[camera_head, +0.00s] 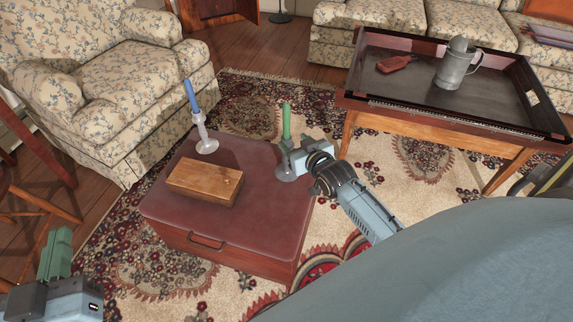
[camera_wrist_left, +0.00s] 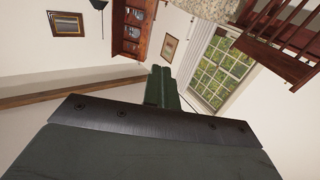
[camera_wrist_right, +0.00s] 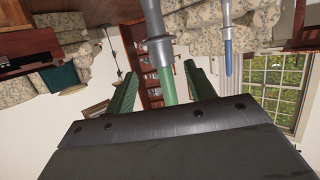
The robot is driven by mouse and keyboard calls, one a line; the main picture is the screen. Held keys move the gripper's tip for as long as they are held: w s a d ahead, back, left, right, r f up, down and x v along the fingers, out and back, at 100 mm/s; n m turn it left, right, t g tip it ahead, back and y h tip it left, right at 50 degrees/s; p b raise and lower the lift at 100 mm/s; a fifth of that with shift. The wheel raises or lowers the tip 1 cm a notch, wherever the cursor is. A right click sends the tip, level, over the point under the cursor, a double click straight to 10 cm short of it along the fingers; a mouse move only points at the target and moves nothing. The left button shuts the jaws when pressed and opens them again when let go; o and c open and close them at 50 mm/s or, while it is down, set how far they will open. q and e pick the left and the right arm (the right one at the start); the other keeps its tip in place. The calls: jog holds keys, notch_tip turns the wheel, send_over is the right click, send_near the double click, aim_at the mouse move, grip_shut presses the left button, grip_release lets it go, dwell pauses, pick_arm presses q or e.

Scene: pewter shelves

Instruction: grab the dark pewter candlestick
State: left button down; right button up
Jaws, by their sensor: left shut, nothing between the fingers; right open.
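The dark pewter candlestick (camera_head: 284,171) stands upright with a green candle (camera_head: 286,121) at the right edge of the reddish chest (camera_head: 255,222). My right gripper (camera_head: 291,156) is open at the candlestick, coming from the right. In the right wrist view the picture is upside down; the candlestick's grey stem (camera_wrist_right: 154,22) and green candle (camera_wrist_right: 168,86) line up with the gap between the open fingers. I cannot tell whether a finger touches it. My left gripper (camera_head: 56,252) is shut and empty at the lower left, away from the chest.
A paler candlestick (camera_head: 206,143) with a blue candle stands at the chest's back left. A wooden box (camera_head: 204,182) lies between it and the front. A tray table (camera_head: 362,100) with a pewter tankard (camera_head: 456,66) is at the right; a floral armchair (camera_head: 120,80) is behind left.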

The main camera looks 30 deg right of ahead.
aim_at(289, 142)
jog(key=b+x, duration=0.1)
jog(key=x, duration=0.1)
jog(key=b+x, duration=0.1)
jog(key=b, duration=0.1)
jog(key=shift+w+a+f, duration=0.2)
jog(key=shift+w+f, duration=0.1)
jog(key=shift+f, duration=0.1)
pick_arm(q)
jog(key=s+r+t+h, duration=0.2)
jog(key=s+r+t, duration=0.1)
jog(key=r+t, duration=0.4)
jog(key=shift+d+r, duration=0.15)
jog(key=shift+r, duration=0.55)
pick_arm(e)
jog(key=shift+w+f, duration=0.1)
jog(key=shift+w, duration=0.45)
pick_arm(q)
jog(key=shift+s, duration=0.1)
pick_arm(e)
jog(key=shift+c, duration=0.4)
grip_shut()
